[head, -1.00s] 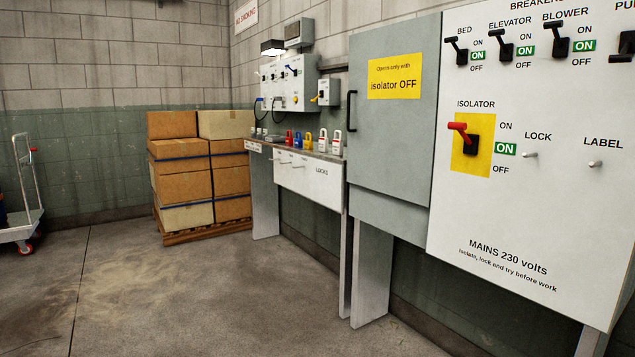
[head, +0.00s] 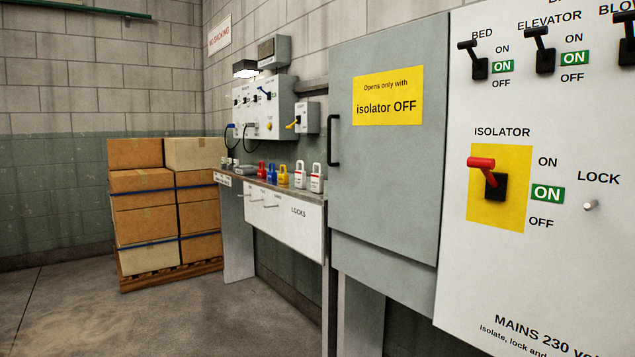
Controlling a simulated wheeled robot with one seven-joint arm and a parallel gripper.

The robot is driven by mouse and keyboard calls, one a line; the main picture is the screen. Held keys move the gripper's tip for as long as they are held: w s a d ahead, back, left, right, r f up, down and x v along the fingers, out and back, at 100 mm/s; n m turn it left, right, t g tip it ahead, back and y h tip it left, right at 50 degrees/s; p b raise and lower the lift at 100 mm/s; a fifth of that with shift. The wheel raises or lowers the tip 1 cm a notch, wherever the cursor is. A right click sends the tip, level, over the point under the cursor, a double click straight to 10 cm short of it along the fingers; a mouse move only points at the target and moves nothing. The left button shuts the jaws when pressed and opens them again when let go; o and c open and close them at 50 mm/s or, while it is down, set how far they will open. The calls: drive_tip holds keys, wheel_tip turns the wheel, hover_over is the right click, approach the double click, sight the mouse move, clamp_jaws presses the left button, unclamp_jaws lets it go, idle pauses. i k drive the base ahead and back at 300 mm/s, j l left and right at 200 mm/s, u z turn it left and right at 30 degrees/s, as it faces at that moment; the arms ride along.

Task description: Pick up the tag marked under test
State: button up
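No tag marked under test can be made out in the head view. A white board (head: 269,206) lettered LOCKS hangs under the narrow shelf (head: 290,188), with small hooks on it. Small white, red, blue and yellow padlocks stand on the shelf, such as the yellow padlock (head: 283,175) and the white padlock (head: 316,180). Any tags there are too small to tell. My gripper is not in view.
A grey cabinet (head: 385,190) with a black handle is shut. The mains panel (head: 560,265) at right has the red isolator lever (head: 481,163) beside ON. Stacked boxes (head: 143,190) stand on a pallet. Floor (head: 90,310) at left front is clear.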

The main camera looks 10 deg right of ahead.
sight(316, 180)
drive_tip(key=z, duration=0.55)
drive_tip(key=i+j+z, duration=0.25)
drive_tip(key=j+z, duration=0.3)
drive_tip(key=i+j+z, duration=0.25)
drive_tip(key=j+z, duration=0.25)
drive_tip(key=k+j, duration=0.05)
drive_tip(key=j, duration=0.05)
